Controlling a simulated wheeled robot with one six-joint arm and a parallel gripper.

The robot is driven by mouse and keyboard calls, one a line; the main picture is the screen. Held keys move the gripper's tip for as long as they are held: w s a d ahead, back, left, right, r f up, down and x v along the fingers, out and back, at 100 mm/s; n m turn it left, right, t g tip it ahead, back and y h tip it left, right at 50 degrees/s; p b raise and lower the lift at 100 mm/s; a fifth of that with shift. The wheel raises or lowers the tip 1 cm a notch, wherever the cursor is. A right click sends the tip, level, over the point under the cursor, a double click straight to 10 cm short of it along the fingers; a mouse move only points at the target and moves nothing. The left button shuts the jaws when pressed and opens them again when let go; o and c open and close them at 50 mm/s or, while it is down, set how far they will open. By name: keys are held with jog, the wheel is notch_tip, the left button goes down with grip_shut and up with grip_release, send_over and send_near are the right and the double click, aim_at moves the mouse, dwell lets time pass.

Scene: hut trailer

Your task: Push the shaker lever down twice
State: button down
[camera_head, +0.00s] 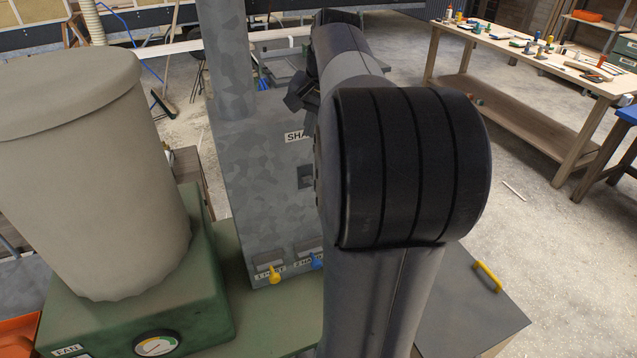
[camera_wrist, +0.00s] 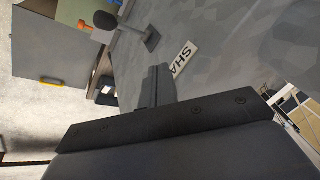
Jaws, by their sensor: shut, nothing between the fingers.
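The shaker lever shows in the wrist view as a dark round knob (camera_wrist: 105,20) on a short arm from a grey bracket (camera_wrist: 150,38) on the metal cabinet. In the head view my arm hides the knob; a dark plate (camera_head: 304,177) shows below the partly hidden "SHA" label (camera_head: 294,136). That label is also in the wrist view (camera_wrist: 185,55). My gripper (camera_wrist: 152,85) is shut and empty, its fingertips in front of the cabinet close to the label. It appears apart from the knob. In the head view my arm largely hides the gripper.
A yellow lever (camera_head: 274,275) and a blue lever (camera_head: 317,262) sit low on the cabinet. A big beige filter bag (camera_head: 85,175) on a green housing (camera_head: 190,275) stands left. A grey box with a yellow handle (camera_head: 488,276) is lower right. A workbench (camera_head: 530,60) stands behind.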

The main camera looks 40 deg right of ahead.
jog(key=b, duration=0.6)
send_over(315, 184)
jog(key=d, duration=0.1)
jog(key=f, duration=0.6)
jog(key=shift+w+f, duration=0.25)
jog(key=shift+s+a+f+b, duration=0.1)
jog(key=shift+s+f+b, duration=0.2)
jog(key=shift+f+b, duration=0.25)
dwell(0.6)
jog(key=shift+s+f, duration=0.2)
jog(key=shift+f, duration=0.15)
